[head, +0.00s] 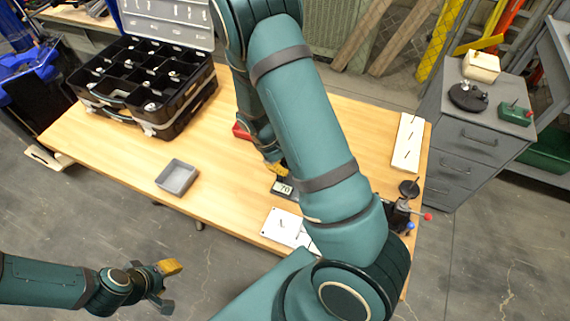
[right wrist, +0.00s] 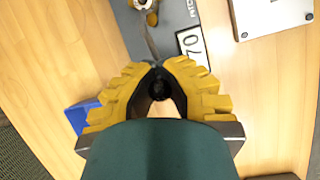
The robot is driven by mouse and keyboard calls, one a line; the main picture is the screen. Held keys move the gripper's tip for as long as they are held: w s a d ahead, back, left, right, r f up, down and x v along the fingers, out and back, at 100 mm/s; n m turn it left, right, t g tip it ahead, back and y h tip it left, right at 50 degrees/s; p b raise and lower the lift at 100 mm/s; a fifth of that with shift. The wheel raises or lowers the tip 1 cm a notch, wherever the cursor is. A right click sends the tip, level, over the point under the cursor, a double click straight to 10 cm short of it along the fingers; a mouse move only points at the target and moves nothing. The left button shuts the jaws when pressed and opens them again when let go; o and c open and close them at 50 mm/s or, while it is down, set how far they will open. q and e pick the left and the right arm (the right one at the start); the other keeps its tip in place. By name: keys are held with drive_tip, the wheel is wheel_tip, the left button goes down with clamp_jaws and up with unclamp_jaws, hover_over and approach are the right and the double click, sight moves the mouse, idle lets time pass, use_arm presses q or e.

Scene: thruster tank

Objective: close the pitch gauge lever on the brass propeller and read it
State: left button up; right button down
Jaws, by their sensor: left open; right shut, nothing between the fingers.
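The gauge's dark grey base (right wrist: 172,18) shows at the top of the right wrist view, with a white "70" plate (right wrist: 192,44). In the head view the 70 plate (head: 284,189) is just below my right gripper (head: 279,173). A small brass part (right wrist: 148,10) sits on the base, partly cut off by the frame; I cannot make out the whole propeller. A thin dark lever-like piece (right wrist: 150,42) reaches down toward the fingertips of my right gripper (right wrist: 158,66). That gripper's yellow fingers meet, empty; contact with the piece is unclear. My left gripper (head: 172,284) is open and empty, off the table.
A black compartment case (head: 205,98) stands open at the back left. A grey tray (head: 177,177), a red object (head: 241,131), a white plate (head: 280,226), a white board (head: 408,143) and a black device with coloured knobs (head: 400,212) are on the table. My right arm hides the middle.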

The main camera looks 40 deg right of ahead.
drive_tip(key=shift+w+d+r, duration=0.1)
drive_tip(key=shift+r, duration=0.05)
drive_tip(key=c, duration=0.9)
unclamp_jaws()
drive_tip(key=shift+o, duration=0.2)
drive_tip(key=v, duration=1.2)
